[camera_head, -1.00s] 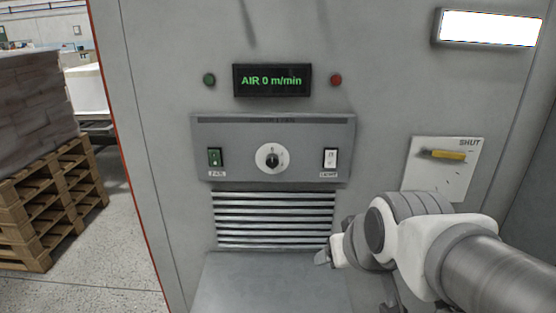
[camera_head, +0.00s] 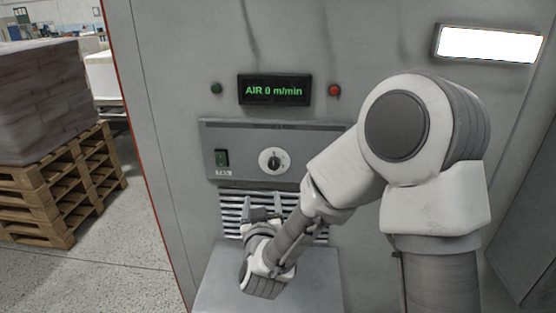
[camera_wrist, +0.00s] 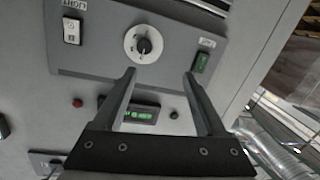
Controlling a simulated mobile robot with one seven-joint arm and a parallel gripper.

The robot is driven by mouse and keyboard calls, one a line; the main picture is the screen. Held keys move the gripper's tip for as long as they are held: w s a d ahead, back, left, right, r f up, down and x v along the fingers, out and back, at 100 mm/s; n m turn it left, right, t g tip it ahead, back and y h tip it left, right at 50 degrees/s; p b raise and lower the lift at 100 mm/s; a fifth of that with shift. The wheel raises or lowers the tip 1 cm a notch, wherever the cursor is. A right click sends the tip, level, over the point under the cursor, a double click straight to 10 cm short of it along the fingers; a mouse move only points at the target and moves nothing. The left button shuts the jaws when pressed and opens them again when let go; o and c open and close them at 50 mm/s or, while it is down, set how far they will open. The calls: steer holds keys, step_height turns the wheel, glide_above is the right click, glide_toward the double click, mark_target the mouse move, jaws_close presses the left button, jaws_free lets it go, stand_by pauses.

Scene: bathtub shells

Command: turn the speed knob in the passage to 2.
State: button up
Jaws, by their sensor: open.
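The speed knob (camera_head: 273,161) is a black knob on a round white dial, in the middle of a grey control panel (camera_head: 315,142). In the wrist view the knob (camera_wrist: 144,46) lies just beyond the fingertips, nearer the left one. My gripper (camera_head: 263,211) is in front of the vent slats, below the knob in the head view. In the wrist view my gripper (camera_wrist: 159,74) is open, its fingers apart and empty. The dial's marks are too small to read. The display (camera_head: 274,90) above the panel reads AIR 0 m/min.
A green fan switch (camera_head: 222,158) is left of the knob. The white light switch (camera_wrist: 72,31) shows in the wrist view; my arm hides it in the head view. A grey ledge (camera_head: 215,285) juts out below the slats. A loaded pallet (camera_head: 60,190) stands at the left.

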mark_target(274, 166)
steer(key=w+p, duration=0.1)
steer(key=w, duration=0.4)
steer(key=w+d+h+p, duration=0.1)
steer(key=w+p, duration=0.1)
steer(key=w, duration=0.3)
steer(key=w+m+t+h+p, duration=0.1)
steer(key=w+p, duration=0.1)
steer(key=w, duration=0.3)
steer(key=shift+w+d+f, duration=0.25)
steer(key=shift+w+d, duration=0.05)
steer(key=shift+w, duration=0.1)
steer(key=shift+c, duration=0.3)
jaws_close()
